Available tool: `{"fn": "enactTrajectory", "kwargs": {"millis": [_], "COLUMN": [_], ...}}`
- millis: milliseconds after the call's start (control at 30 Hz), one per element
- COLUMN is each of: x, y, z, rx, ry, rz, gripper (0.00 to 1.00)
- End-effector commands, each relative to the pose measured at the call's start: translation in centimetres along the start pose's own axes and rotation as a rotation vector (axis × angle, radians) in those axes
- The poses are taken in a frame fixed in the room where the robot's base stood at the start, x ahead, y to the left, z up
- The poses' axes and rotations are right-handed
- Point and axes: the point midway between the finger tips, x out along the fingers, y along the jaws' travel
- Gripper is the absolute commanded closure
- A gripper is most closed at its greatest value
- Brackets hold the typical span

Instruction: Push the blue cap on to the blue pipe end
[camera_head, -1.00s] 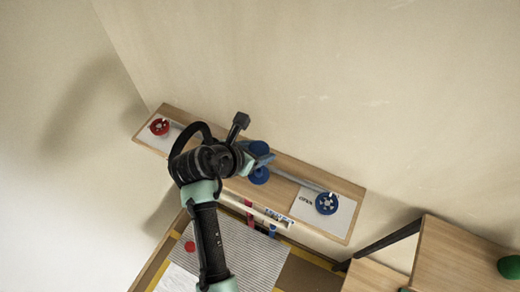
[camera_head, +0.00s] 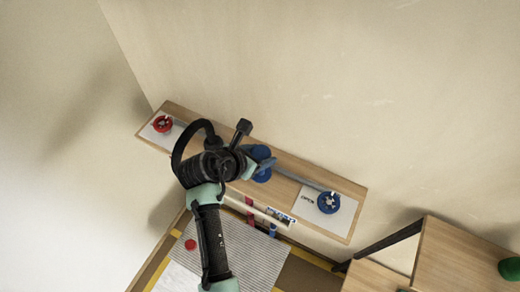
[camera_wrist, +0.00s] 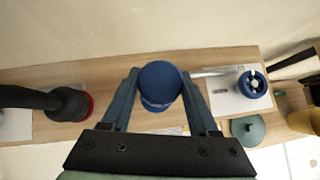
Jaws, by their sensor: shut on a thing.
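My gripper (camera_head: 259,164) is over the middle of the wooden ledge by the wall. In the wrist view its two blue-grey fingers (camera_wrist: 161,95) are closed on the sides of a round blue cap (camera_wrist: 159,75). In the head view blue shows above and below the finger: the upper part (camera_head: 260,152) and a lower blue part (camera_head: 262,176). I cannot tell for certain which is cap and which is pipe end. The pipe end is largely hidden, and whether the cap is seated on it cannot be seen.
A blue handwheel (camera_head: 328,202) sits on a white plate at the ledge's right, with a grey pipe running to it. A red handwheel (camera_head: 162,124) is at the left. A wooden shelf (camera_head: 465,258) with a green object (camera_head: 510,268) stands at lower right.

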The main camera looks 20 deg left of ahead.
Motion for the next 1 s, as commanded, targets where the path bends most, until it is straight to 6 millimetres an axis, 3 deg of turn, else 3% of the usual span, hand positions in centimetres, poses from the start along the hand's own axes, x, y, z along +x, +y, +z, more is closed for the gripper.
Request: {"fn": "enactTrajectory", "kwargs": {"millis": [300, 1000], "x": [1.8, 1.9], "y": [0.0, 0.0], "z": [-1.7, -1.9], "rx": [-0.001, 0.000], "ry": [-0.001, -0.001], "rz": [-0.001, 0.000], "gripper": [0.93, 0.93]}}
